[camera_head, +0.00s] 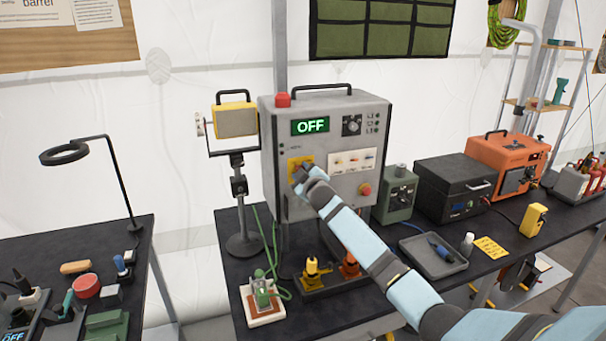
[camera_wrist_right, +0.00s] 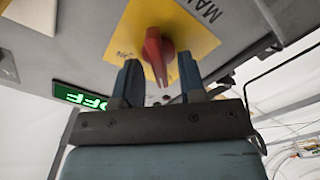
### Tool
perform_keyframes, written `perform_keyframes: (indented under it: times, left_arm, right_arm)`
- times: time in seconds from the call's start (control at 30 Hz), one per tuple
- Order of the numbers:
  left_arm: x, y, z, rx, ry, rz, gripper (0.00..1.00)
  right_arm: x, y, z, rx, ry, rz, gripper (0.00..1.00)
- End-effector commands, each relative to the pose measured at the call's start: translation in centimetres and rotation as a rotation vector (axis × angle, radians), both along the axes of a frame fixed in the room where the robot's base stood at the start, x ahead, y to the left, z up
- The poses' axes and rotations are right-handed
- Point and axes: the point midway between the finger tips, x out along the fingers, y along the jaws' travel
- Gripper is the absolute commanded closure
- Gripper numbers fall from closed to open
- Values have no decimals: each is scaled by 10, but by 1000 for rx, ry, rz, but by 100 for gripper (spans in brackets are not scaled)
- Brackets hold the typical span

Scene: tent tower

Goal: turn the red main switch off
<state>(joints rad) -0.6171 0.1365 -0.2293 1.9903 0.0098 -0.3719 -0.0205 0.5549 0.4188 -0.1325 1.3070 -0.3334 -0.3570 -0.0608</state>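The red main switch (camera_wrist_right: 157,52) is a rotary handle on a yellow plate, seen close up in the right wrist view. My right gripper (camera_wrist_right: 158,72) has one finger on each side of the handle's lower end, with small gaps showing; it looks open. In the head view my right gripper (camera_head: 299,174) is at the yellow plate (camera_head: 292,162) on the front of the grey control box (camera_head: 285,133) and hides the switch handle. The box's green display (camera_head: 310,126) reads OFF. My left gripper is not in view.
A red button (camera_head: 365,190) and a row of small switches (camera_head: 352,160) are on the same box front. Below stand yellow (camera_head: 313,270) and orange (camera_head: 349,265) clamp-like parts. A work light (camera_head: 236,120) is at the left, a green box (camera_head: 397,195) at the right.

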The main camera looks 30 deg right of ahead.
Motion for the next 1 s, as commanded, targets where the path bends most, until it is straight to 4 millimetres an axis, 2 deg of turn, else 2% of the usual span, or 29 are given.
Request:
perform_keyframes:
  times: [0.27, 0.43, 0.57, 0.8, 1.0]
  left_arm:
    - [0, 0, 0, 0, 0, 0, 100]
    - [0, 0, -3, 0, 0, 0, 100]
    - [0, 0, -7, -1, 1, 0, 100]
    - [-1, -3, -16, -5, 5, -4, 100]
    - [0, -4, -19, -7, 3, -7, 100]
  right_arm:
    - [-1, 0, 0, 1, 0, 0, 62]
    - [-14, 3, -2, 1, 0, 0, 62]
    - [-38, 9, -3, -1, 0, 1, 62]
    - [-92, 22, -3, 0, 0, 1, 62]
    - [-123, 30, -2, 1, 0, 1, 62]
